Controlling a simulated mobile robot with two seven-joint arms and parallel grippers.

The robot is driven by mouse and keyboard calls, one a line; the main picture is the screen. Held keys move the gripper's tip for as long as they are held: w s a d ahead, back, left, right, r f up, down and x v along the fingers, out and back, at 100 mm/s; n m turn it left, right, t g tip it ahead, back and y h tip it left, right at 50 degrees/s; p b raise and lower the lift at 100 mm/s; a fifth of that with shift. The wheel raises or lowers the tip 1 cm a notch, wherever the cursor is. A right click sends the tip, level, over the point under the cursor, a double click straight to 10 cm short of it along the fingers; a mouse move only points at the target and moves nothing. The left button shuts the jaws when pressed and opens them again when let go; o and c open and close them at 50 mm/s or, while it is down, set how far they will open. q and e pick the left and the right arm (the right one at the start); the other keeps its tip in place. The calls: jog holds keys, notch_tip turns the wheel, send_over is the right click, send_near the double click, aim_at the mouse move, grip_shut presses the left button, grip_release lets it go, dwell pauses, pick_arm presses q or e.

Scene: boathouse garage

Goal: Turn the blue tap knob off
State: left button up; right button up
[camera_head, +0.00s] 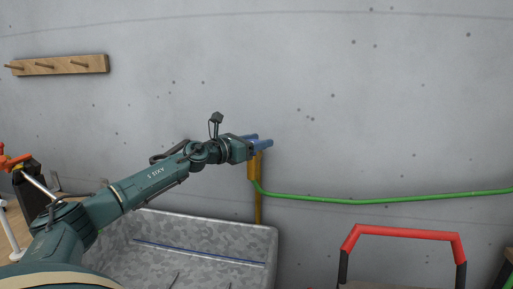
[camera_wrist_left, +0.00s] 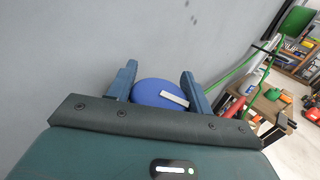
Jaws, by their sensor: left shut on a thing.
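The blue tap knob (camera_wrist_left: 150,92) shows in the left wrist view as a round blue disc with a pale bar marking on its right side. My left gripper (camera_wrist_left: 160,88) is shut on it, with one blue finger at each side. In the head view my left gripper (camera_head: 261,144) is at the top of the brass-coloured tap pipe (camera_head: 258,190), close to the wall. There the knob is hidden or cannot be told apart from the blue fingers. My right gripper is in neither view.
A green hose (camera_head: 370,201) runs right from the tap along the wall. A grey speckled basin (camera_head: 255,229) stands below my left arm. A red-and-black handle frame (camera_head: 405,233) stands at the lower right. A wooden peg rail (camera_head: 60,65) hangs upper left.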

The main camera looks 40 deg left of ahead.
pick_arm(q)
jog(key=h+b, duration=0.1)
jog(key=m+b, duration=0.1)
jog(key=shift+f+h+b, duration=0.3)
jog(key=shift+h, duration=0.1)
jog(key=shift+d+r+m+g+h+b, duration=0.2)
jog(key=shift+m+g+h+b, duration=0.45)
jog(key=shift+h, duration=0.45)
jog(key=shift+r+m+h, duration=0.15)
jog(key=shift+m+h, duration=0.2)
jog(key=shift+h, duration=0.05)
jog(key=shift+s+d+r+m+g+h+p, duration=0.1)
jog(key=shift+m+g+h+p, duration=0.1)
jog(key=shift+m+g+h, duration=0.4)
jog(key=shift+d+m+g+h+p, duration=0.1)
jog(key=shift+m+g+h+p, duration=0.1)
jog(key=shift+m+g+h, duration=0.3)
jog(key=shift+h, duration=0.3)
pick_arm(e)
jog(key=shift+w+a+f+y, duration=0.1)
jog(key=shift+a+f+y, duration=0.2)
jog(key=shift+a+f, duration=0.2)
pick_arm(q)
jog(key=shift+m+h, duration=0.3)
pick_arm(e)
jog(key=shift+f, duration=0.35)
